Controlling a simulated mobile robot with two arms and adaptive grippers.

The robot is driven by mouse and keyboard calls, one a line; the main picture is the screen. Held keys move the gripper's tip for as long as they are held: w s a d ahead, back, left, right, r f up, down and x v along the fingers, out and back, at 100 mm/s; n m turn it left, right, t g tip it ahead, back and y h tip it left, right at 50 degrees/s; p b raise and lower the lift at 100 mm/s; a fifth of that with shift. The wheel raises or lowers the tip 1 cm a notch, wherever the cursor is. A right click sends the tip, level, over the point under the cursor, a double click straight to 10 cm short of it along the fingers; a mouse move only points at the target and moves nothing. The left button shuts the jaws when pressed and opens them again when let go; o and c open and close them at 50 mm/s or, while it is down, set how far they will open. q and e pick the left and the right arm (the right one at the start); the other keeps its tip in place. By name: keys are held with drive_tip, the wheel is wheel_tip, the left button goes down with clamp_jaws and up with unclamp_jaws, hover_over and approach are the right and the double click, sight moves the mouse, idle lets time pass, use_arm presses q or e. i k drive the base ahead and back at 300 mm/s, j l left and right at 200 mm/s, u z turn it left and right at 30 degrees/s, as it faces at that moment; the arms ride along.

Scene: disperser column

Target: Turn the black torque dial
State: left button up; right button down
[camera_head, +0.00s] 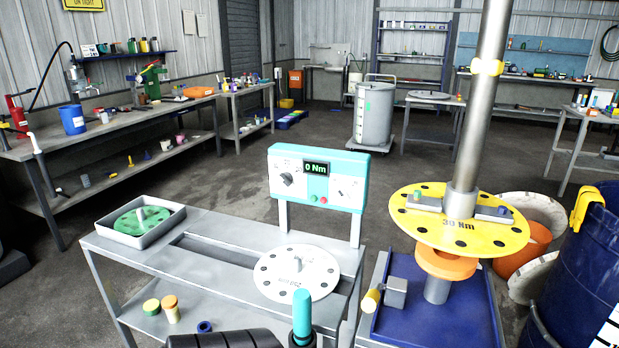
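The black torque dial (287,180) sits on the left part of the white face of a teal-framed control box (318,178). It is a small dark knob with marks around it, and its exact pointer angle is too small to read. The display (316,168) to its right reads "0 Nm" in green. A green and a red button sit below the display. I can make out neither gripper in the view, and nothing touches the dial. A dark ribbed shape at the bottom edge is cut off, and I cannot tell what it is.
The box stands on posts behind a grey bench (220,238) holding a white disc (297,273) and a tray (140,222) with a green disc. A teal upright cylinder (302,312) stands in front. At right are a yellow "30 Nm" disc (440,238) on a column and a blue barrel (585,270).

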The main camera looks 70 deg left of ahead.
sight(286, 178)
drive_tip(key=k+l+u, duration=0.15)
drive_tip(key=u, duration=1.9)
